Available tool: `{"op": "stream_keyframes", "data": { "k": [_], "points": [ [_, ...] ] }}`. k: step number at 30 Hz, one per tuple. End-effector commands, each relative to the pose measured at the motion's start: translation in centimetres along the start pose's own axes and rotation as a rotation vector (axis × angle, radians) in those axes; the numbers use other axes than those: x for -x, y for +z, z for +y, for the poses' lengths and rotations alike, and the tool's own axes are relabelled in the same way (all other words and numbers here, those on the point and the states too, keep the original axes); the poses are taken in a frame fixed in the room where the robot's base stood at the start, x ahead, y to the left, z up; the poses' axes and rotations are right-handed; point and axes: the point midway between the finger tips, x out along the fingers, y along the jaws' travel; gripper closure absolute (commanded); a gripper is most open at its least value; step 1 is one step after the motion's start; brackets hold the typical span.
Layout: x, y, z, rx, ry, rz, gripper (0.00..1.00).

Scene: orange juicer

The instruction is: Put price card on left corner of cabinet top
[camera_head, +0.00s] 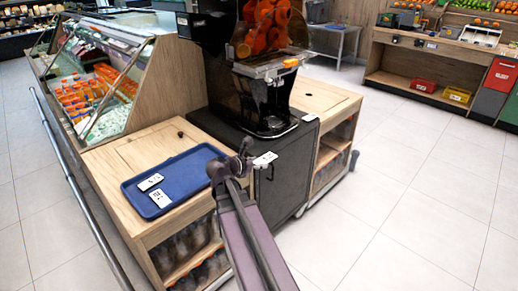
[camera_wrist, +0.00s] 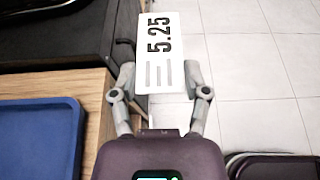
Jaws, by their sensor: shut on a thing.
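My gripper (camera_head: 243,157) is shut on a white price card (camera_head: 265,159) in front of the black juicer cabinet. In the wrist view the card (camera_wrist: 157,48) reads 5.25, and my gripper (camera_wrist: 159,78) has one finger at each side edge of it. The black cabinet top (camera_head: 243,126) carries the orange juicer (camera_head: 262,75). The card appears near the front edge of this top; whether they touch I cannot tell. In the wrist view part of the dark top (camera_wrist: 60,50) is at upper left.
A blue tray (camera_head: 136,195) with two white cards (camera_head: 150,182) lies on the wooden counter (camera_head: 110,165) at left. Another white label (camera_head: 309,118) is at the black top's right side. A wooden counter (camera_head: 325,98) stands at right.

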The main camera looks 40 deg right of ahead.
Motion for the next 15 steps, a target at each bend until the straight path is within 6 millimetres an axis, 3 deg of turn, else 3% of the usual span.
{"op": "stream_keyframes", "data": {
  "k": [10, 15],
  "points": [
    [-0.2, 0.0, 0.3, -0.001, -0.001, 0.000, 0.80],
    [-1.2, 0.2, 1.5, -0.001, -0.002, 0.000, 0.80]
  ]
}}
